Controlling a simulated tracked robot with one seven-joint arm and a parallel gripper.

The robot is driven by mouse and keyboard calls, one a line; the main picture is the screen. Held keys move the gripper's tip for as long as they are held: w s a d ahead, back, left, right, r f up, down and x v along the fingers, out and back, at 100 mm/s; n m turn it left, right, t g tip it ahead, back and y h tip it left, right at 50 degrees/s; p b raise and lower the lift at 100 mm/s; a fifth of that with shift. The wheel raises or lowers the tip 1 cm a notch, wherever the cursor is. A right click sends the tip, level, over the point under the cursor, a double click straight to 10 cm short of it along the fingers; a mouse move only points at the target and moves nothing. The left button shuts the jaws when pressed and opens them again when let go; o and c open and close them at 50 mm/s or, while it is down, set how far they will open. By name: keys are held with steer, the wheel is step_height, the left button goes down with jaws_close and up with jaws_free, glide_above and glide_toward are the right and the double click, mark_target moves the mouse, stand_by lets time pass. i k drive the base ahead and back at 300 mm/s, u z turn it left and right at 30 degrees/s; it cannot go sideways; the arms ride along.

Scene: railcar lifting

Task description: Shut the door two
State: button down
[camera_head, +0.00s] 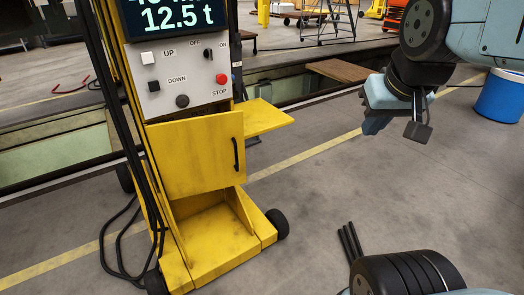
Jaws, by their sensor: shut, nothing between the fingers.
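A yellow door (190,157) with a black vertical handle (236,154) at its right side is on the front of the yellow control stand (200,250), below the control panel. It looks at least partly swung out from the stand, but how far is hard to tell. A flat yellow panel (262,118) juts out to the right behind it; whether it is a second door or a shelf is unclear. No number marks either. My gripper (396,128) is shut and empty at upper right, well right of the door and apart from it.
The control panel (188,78) has knobs, buttons and a display (165,15) above. Black cables hang at the stand's left. A blue bin (500,97) stands at far right. A track pit with a wooden board (340,70) runs behind. Floor between stand and gripper is clear.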

mark_target(193, 156)
steer(key=z, duration=0.95)
steer(key=k, duration=0.9)
steer(key=u, duration=0.75)
steer(key=i, duration=1)
steer(key=u, duration=0.05)
